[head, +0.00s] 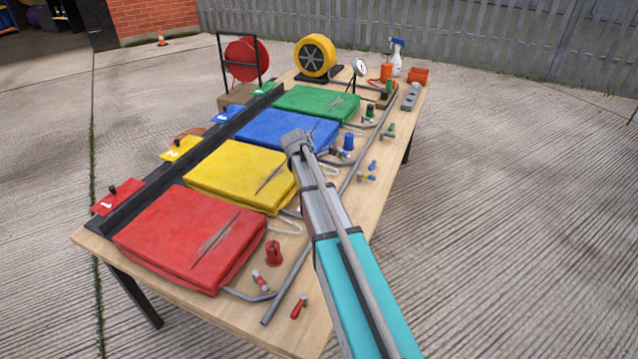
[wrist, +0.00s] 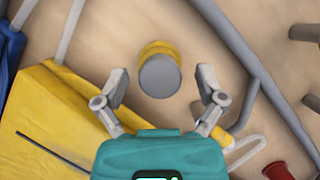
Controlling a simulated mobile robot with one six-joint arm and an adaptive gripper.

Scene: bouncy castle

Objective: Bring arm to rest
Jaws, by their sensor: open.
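My arm (head: 342,250) reaches from the lower right over the wooden table (head: 285,322).
A red cushion (head: 190,240) and a green one (head: 318,102) share the table. A grey pipe (head: 287,285), a red knob (head: 273,252) and several small valves line the right side. A yellow blower (head: 315,56) and spray bottle (head: 396,57) stand at the back. Open concrete (head: 510,200) lies right.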

